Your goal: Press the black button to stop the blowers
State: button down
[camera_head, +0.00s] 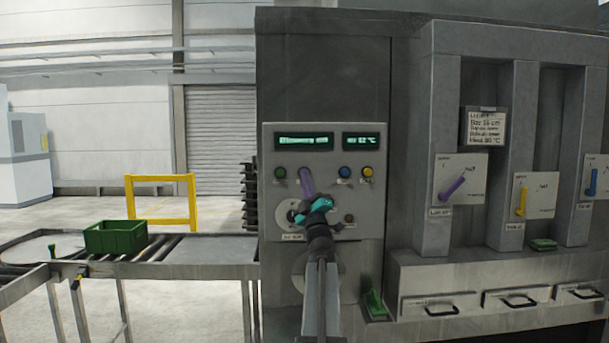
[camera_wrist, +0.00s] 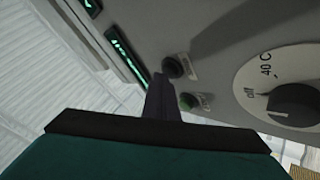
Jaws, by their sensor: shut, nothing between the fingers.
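The black button (camera_wrist: 176,66) is on the grey control panel (camera_head: 330,190), beside the green button (camera_wrist: 188,101) in the wrist view. My gripper (camera_wrist: 160,78) is shut and empty, its narrow dark fingertips just left of the black button in that picture. I cannot tell whether they touch the panel. In the head view my gripper (camera_head: 304,171) shows as a purple finger on a teal wrist. It reaches up between the green button (camera_head: 279,172) and the blue button (camera_head: 344,171), hiding the black button there.
Two green displays (camera_head: 304,141) sit above the buttons. A yellow button (camera_head: 367,171) is at the right, and a temperature dial (camera_wrist: 295,103) sits lower. A conveyor (camera_head: 210,248) with a green crate (camera_head: 115,238) stands left. Purple, yellow and blue levers line the machine at right.

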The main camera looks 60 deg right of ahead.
jog(key=shift+a, duration=0.1)
jog(key=shift+s+a+b, duration=0.35)
jog(key=shift+s+a, duration=0.2)
jog(key=shift+a, duration=0.1)
jog(key=shift+a, duration=0.1)
jog(key=shift+s+a+b, duration=0.2)
jog(key=shift+s+a, duration=0.55)
jog(key=shift+a, duration=0.25)
jog(key=shift+s+a+b, duration=0.2)
jog(key=shift+s+a, duration=0.5)
jog(key=shift+a, duration=0.25)
